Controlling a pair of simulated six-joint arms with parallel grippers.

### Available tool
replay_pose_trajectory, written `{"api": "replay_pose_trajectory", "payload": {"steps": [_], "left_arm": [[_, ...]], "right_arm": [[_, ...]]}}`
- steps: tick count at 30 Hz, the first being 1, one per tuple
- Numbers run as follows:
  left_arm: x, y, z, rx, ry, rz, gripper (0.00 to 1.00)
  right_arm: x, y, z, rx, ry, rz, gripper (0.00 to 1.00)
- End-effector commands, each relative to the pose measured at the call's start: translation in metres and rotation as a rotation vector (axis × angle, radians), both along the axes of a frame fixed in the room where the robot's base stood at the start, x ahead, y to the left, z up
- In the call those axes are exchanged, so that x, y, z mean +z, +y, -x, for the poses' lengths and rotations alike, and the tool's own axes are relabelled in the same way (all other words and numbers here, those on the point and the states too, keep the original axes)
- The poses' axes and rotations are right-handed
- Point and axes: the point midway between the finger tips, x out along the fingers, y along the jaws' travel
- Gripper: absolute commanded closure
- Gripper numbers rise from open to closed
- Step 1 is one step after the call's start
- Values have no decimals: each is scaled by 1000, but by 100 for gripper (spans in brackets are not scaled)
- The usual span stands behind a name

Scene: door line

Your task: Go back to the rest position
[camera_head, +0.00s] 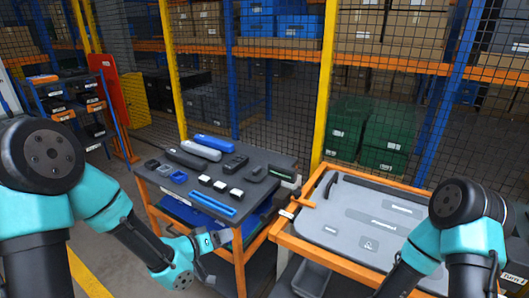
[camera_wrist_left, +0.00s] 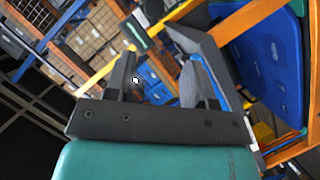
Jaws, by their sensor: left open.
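My left gripper (camera_head: 216,239) is beside the orange frame of the parts cart, below its dark top. In the left wrist view its two dark fingers (camera_wrist_left: 158,82) stand apart with nothing held between them. My left arm bends down from the left edge of the head view. My right arm (camera_head: 428,246) comes in at the lower right and runs out of the bottom of the view, so its gripper is hidden. A grey door panel (camera_head: 362,222) lies on the orange cart at the right, apart from my left gripper.
The parts cart (camera_head: 160,189) carries several small dark parts, a blue bar (camera_head: 212,204) and a blue-and-white part. Its orange post and lower shelf are close to my left gripper. A mesh fence with yellow posts (camera_head: 326,75) stands behind. Floor is free at lower left.

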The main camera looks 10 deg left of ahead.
Motion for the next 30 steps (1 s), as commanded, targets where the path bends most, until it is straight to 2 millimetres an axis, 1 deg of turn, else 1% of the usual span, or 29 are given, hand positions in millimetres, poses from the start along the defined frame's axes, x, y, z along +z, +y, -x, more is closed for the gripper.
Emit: {"api": "replay_pose_trajectory", "payload": {"steps": [2, 5, 6, 8, 9, 11, 12, 14, 15, 18, 21, 24, 30], "left_arm": [[-17, 3, 2, 13, 36, -27, 50], [-53, 10, 8, 37, 116, -96, 50], [-71, 13, 13, 47, 159, -131, 50], [-102, 19, 23, 56, 237, -190, 50], [-123, 22, 33, 59, 294, -231, 50], [-154, 27, 50, 57, 386, -291, 50], [-174, 30, 64, 49, 450, -329, 50], [-202, 33, 87, 32, 547, -381, 50], [-218, 34, 103, 17, 610, -410, 50], [-247, 35, 140, -25, 749, -463, 50], [-263, 34, 166, -60, 840, -490, 50], [-269, 33, 178, -77, 881, -499, 50], [-270, 33, 179, -80, 885, -502, 50]], "right_arm": [[0, 0, 0, 0, 0, 0, 57], [0, 0, 0, 0, 0, 0, 57], [0, 0, 0, 0, 0, 0, 57], [0, 0, 0, 0, 0, 0, 57], [0, 0, 0, 0, 0, 0, 57], [0, 0, 0, 0, 0, 0, 57], [0, 0, 0, 0, 0, 0, 57], [0, 0, 0, 0, 0, 0, 57], [0, 0, 0, 0, 0, 0, 57], [0, 0, 0, 0, 0, 0, 57], [0, 0, 0, 0, 0, 0, 57], [0, 0, 0, 0, 0, 0, 57], [0, 0, 0, 0, 0, 0, 57]]}}
